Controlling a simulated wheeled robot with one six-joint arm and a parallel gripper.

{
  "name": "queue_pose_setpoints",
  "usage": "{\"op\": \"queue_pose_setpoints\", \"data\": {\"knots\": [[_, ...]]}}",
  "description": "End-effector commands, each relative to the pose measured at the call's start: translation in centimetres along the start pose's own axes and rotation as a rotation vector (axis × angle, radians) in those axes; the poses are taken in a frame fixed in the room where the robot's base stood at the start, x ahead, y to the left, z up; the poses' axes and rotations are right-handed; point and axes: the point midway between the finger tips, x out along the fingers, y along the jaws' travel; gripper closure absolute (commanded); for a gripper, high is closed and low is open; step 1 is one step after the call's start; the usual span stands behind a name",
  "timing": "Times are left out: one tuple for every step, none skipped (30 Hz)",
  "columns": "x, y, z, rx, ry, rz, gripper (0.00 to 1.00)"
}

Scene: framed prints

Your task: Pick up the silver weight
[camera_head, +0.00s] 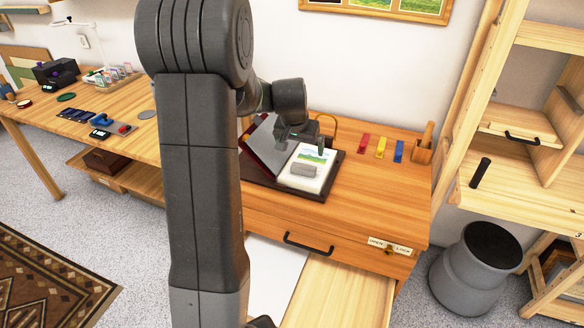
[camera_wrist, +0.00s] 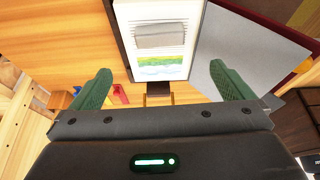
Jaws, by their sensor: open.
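The silver weight (camera_head: 303,171) is a grey block lying on a white sheet with a colourful picture (camera_head: 311,155). The sheet lies in a dark tray or frame (camera_head: 262,179) on the wooden cabinet top. In the wrist view the weight (camera_wrist: 160,36) lies across the white part of the sheet, beyond the fingertips. My gripper (camera_head: 303,142) is above the back part of the sheet, apart from the weight. In the wrist view my gripper (camera_wrist: 161,72) has its green fingers spread wide with nothing between them.
A tilted grey panel with a dark red edge (camera_head: 268,146) stands left of the sheet. Red, yellow and blue tags (camera_head: 381,147) and a wooden holder (camera_head: 423,150) are at the right. A drawer below is open (camera_head: 335,292). A grey bin (camera_head: 470,270) stands on the floor.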

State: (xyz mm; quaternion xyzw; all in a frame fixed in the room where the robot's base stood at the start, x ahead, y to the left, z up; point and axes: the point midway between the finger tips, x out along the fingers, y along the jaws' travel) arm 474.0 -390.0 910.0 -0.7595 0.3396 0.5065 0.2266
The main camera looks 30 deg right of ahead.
Motion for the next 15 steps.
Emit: {"op": "queue_pose_setpoints", "data": {"knots": [[1.1, 0.0, 0.1, 0.000, -0.005, 0.001, 0.00], [1.8, 0.0, 0.2, -0.001, -0.006, 0.001, 0.00], [2.6, 0.0, 0.2, -0.001, -0.005, 0.001, 0.00], [3.2, 0.0, 0.2, -0.001, -0.006, 0.001, 0.00], [3.7, 0.0, 0.2, -0.001, -0.005, 0.001, 0.00], [4.5, 0.0, 0.2, -0.002, -0.004, 0.001, 0.00], [5.0, 0.0, 0.2, -0.002, -0.005, 0.001, 0.00], [5.4, 0.0, 0.1, -0.002, -0.003, 0.001, 0.00], [5.9, 0.0, 0.1, -0.002, -0.003, 0.001, 0.00], [6.2, 0.0, 0.1, -0.002, -0.003, 0.001, 0.00], [6.5, 0.0, 0.1, -0.002, -0.002, 0.001, 0.00], [6.8, 0.0, 0.1, -0.002, -0.002, 0.000, 0.00], [6.9, 0.0, 0.1, -0.002, -0.001, 0.000, 0.00], [7.1, 0.0, 0.1, -0.002, -0.001, 0.000, 0.00], [7.2, 0.0, 0.1, -0.002, -0.001, 0.000, 0.00]]}}
